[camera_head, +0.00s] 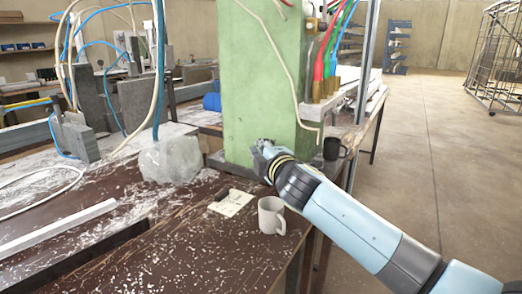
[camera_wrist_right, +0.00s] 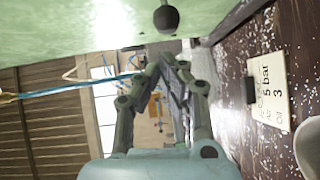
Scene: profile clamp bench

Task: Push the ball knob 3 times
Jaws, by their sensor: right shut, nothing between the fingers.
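The ball knob (camera_wrist_right: 166,18) is a dark round ball at the top of the right wrist view, on the green face of the machine column (camera_wrist_right: 60,35). In the head view I cannot make out the knob behind my gripper. My right gripper (camera_wrist_right: 168,62) is shut and empty, its fingertips close together below the knob in the wrist view, with a visible gap between them and the ball. In the head view the right gripper (camera_head: 262,150) is at the lower front of the green column (camera_head: 258,75). My left gripper is not in view.
A light grey mug (camera_head: 271,215) and a paper label (camera_head: 231,203) are on the dark table (camera_head: 175,250), below the right arm. A translucent lump (camera_head: 170,160) is left of the column. A dark mug (camera_head: 333,149) stands behind the arm. Hoses hang around the column.

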